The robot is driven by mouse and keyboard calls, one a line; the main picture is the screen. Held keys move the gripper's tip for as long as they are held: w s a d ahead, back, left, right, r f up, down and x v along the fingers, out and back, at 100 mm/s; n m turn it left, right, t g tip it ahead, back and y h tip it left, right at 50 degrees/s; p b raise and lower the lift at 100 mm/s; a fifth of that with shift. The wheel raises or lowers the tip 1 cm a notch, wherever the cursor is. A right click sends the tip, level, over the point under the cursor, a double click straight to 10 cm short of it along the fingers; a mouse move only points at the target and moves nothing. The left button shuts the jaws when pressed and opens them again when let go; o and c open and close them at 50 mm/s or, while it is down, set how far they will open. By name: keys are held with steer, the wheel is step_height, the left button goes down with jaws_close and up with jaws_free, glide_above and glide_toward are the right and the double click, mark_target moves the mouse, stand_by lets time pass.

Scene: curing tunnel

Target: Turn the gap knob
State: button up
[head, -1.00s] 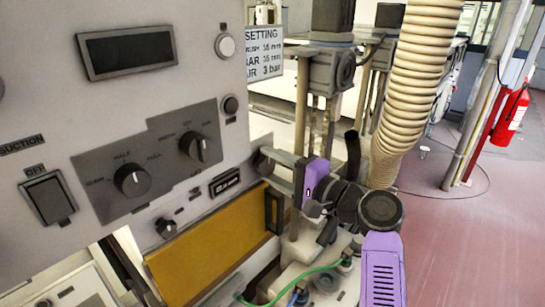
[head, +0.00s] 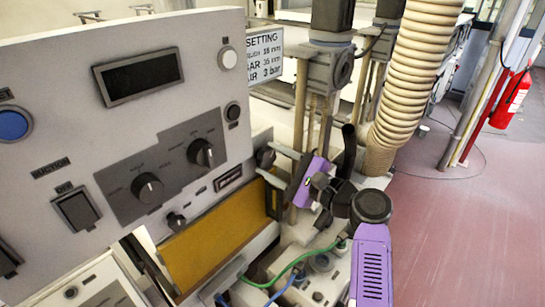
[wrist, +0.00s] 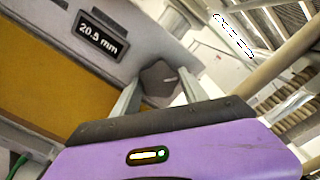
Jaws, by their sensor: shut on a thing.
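The gap knob is a dark knob (wrist: 158,84) on the grey panel, just right of a small readout (wrist: 101,36) showing 20.5 mm. In the wrist view it sits between the two fingers of my gripper (wrist: 161,79), which are shut on it. A short pale mark shows on the knob's face. In the head view the knob (head: 265,156) is at the panel's lower right edge, with my purple gripper (head: 273,164) reaching it from the right, tilted. The readout (head: 229,177) is too small to read there.
The control panel (head: 60,125) carries other knobs (head: 147,188), switches and a dark display (head: 138,77). A yellow cover (head: 205,245) lies below. A setting sign (head: 265,57), posts and a ribbed hose (head: 412,75) stand behind. Open floor (head: 470,220) lies at right.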

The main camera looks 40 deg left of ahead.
steer(key=shift+f, duration=0.15)
steer(key=o, duration=1.4)
steer(key=shift+d, duration=0.1)
steer(key=shift+s+d+b, duration=0.15)
steer(key=shift+d+b, duration=0.35)
steer(key=shift+d, duration=1.45)
steer(key=shift+s+d+b, duration=0.15)
steer(key=shift+d+b, duration=0.3)
steer(key=shift+d, duration=1.45)
